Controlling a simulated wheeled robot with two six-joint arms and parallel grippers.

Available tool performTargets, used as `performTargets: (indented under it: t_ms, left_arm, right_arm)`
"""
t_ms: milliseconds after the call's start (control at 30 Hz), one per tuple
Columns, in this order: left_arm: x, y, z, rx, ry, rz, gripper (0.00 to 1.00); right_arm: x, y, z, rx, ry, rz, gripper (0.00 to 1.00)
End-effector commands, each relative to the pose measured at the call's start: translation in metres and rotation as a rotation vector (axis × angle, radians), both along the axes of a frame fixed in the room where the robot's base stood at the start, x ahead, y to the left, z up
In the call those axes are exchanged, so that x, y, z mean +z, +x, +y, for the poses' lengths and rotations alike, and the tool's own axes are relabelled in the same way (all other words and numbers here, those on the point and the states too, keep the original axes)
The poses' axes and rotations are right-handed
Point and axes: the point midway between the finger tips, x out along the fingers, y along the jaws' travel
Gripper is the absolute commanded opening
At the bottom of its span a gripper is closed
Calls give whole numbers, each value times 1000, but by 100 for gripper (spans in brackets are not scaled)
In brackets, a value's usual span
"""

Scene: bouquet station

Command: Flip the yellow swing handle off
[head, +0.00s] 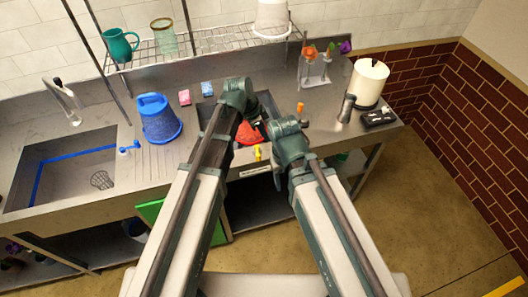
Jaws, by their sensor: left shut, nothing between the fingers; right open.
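A small yellow handle (258,153) shows at the front edge of the counter, just below the red thing between my arms. It looks upright, but its exact position is too small to read. My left gripper (262,126) is shut and empty above the handle, pointing down beside the red thing. My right gripper (272,129) is open and empty, close to the left one and to the upper right of the handle. Neither gripper visibly touches the handle. My wrists and arms partly hide the area around it.
A blue bucket (160,120) and a sink (70,168) are at left. The red thing (246,133) is partly hidden by my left arm. A small orange piece (300,107), a white canister (368,82) and a black tray (379,118) are at right. A wire rack (200,42) stands behind.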

Motion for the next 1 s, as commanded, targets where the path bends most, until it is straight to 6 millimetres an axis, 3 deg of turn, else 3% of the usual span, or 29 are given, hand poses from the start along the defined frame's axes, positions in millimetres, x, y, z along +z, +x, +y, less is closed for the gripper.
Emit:
performTargets:
  t_ms: [467, 667, 1000]
  left_arm:
    - [-7, 0, -1, 2, 1, 1, 0]
    - [-24, 2, -6, 2, 1, 1, 0]
    - [-71, 7, -22, 1, 2, 1, 0]
  right_arm:
    - [-7, 0, 0, 0, 0, 0, 59]
    - [-24, 0, 0, -1, 0, 0, 59]
    - [-71, 0, 0, -2, 0, 0, 59]
